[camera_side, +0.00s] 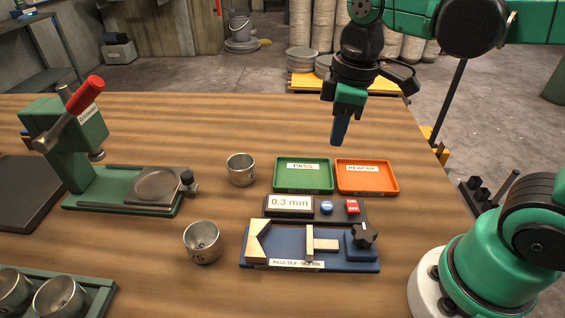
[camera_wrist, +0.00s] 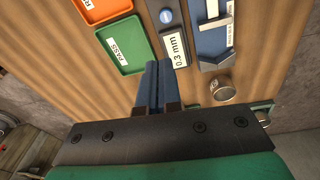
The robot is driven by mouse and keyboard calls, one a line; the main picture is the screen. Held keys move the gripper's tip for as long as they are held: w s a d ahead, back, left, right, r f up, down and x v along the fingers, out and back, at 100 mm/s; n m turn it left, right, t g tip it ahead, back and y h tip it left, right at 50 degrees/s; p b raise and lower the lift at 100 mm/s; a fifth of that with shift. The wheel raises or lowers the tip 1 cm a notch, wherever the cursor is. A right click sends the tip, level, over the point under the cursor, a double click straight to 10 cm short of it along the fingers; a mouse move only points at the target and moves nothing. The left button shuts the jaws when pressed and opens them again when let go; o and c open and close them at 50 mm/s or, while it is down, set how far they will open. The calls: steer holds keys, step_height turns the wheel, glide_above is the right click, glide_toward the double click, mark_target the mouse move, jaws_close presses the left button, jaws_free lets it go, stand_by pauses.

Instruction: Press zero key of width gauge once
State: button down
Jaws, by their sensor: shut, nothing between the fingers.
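The width gauge has a dark display box reading "0.3 mm" (camera_side: 290,204) and a blue base (camera_side: 285,243) with pale jaws in front of it. A round blue key (camera_side: 327,207) sits right of the readout, beside a red ON/OFF switch (camera_side: 352,206). No zero label is legible on the blue key. My gripper (camera_side: 338,142) is shut and empty, pointing down in the air above and behind the gauge and trays. In the wrist view its fingertips (camera_wrist: 153,65) appear near the readout (camera_wrist: 174,48), with the blue key (camera_wrist: 166,15) farther up.
A green PASS tray (camera_side: 303,190) and an orange REWORK tray (camera_side: 367,192) lie behind the gauge. Metal cups stand at its left (camera_side: 203,241) and farther back (camera_side: 240,170). A green press with a red handle (camera_side: 86,95) stands at left. The table behind the trays is clear.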

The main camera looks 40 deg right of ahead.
mark_target(327, 205)
steer(key=shift+s+a+r+n+g, duration=0.15)
steer(key=shift+r+n+g, duration=0.2)
steer(key=shift+n+g, duration=0.35)
step_height(327, 205, down, 14)
steer(key=shift+f, duration=0.1)
stand_by(0.5)
steer(key=shift+f, duration=0.85)
steer(key=shift+r, duration=4.2)
